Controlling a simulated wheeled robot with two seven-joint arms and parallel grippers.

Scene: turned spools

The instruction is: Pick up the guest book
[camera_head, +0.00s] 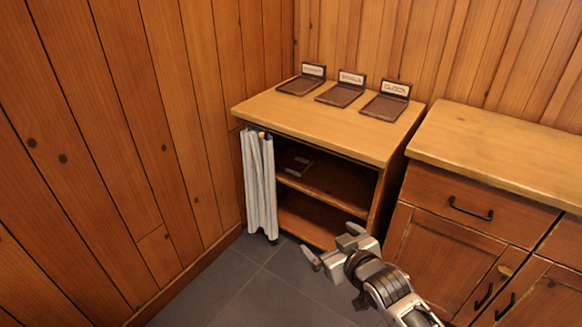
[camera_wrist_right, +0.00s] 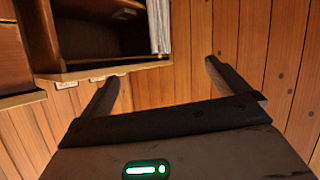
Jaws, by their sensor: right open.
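A small flat dark item (camera_head: 299,166) lies on the upper shelf inside the open cabinet in the head view, near the curtain. It may be the guest book, but it is too small and dim to be sure. My right gripper (camera_head: 331,246) is open and empty in front of the cabinet, low and apart from the shelves. In the right wrist view its two fingers (camera_wrist_right: 162,80) stand wide apart with nothing between them. My left gripper is not in view.
The cabinet (camera_head: 340,137) has a white curtain (camera_head: 259,185) gathered at its left. Three labelled dark stands (camera_head: 341,94) sit on top. A wooden drawer cabinet (camera_head: 470,190) stands at right. Plank walls close the left and back. Grey floor tiles (camera_head: 240,290) lie clear in front.

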